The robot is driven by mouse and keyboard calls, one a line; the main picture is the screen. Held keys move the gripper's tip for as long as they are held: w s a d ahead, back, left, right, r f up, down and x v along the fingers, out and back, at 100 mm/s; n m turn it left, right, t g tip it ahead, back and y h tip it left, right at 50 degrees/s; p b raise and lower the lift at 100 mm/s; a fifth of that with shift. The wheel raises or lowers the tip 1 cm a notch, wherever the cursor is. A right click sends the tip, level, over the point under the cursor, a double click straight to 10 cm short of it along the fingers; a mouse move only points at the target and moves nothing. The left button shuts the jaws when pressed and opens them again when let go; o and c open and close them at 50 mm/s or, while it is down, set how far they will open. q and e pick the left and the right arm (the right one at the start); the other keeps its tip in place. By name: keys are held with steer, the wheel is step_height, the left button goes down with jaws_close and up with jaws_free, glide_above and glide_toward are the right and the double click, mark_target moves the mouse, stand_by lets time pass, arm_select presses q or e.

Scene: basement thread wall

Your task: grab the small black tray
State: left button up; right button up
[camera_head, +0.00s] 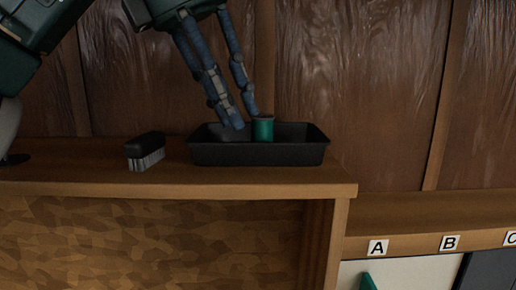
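The small black tray (300,154) sits on a wooden ledge, near its right end. A green spool (263,131) stands upright in the tray. My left gripper (245,119) reaches down from above, its blue-grey fingers at the tray just left of the spool. One fingertip is inside the tray; the other ends near the back rim beside the spool. The fingers stand apart, with a narrow gap between the tips. I cannot tell whether they touch the tray wall or the spool. My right gripper is not in view.
A black brush (146,150) with pale bristles lies left of the tray on the wooden ledge (80,181). A wood-panelled wall rises close behind. At the lower right is a lower shelf (413,240) with letter labels, and a green piece (367,282) below it.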

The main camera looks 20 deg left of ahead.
mark_target(254, 139)
arm_select(q)
steer(key=shift+w+d+f, duration=0.15)
steer(key=shift+f, duration=0.15)
steer(key=shift+d+f, duration=0.2)
steer(key=shift+d, duration=0.05)
steer(key=x, duration=0.4)
steer(key=shift+s+d+r, duration=0.15)
steer(key=shift+s+d, duration=0.1)
steer(key=shift+d, duration=0.1)
steer(key=shift+w+f, duration=0.15)
steer(key=shift+f, duration=0.05)
steer(key=shift+c, duration=0.3)
steer(key=shift+s, duration=0.25)
steer(key=c, duration=0.5)
jaws_close()
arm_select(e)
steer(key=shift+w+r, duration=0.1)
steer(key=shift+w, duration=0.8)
arm_select(q)
steer(key=shift+w, duration=0.1)
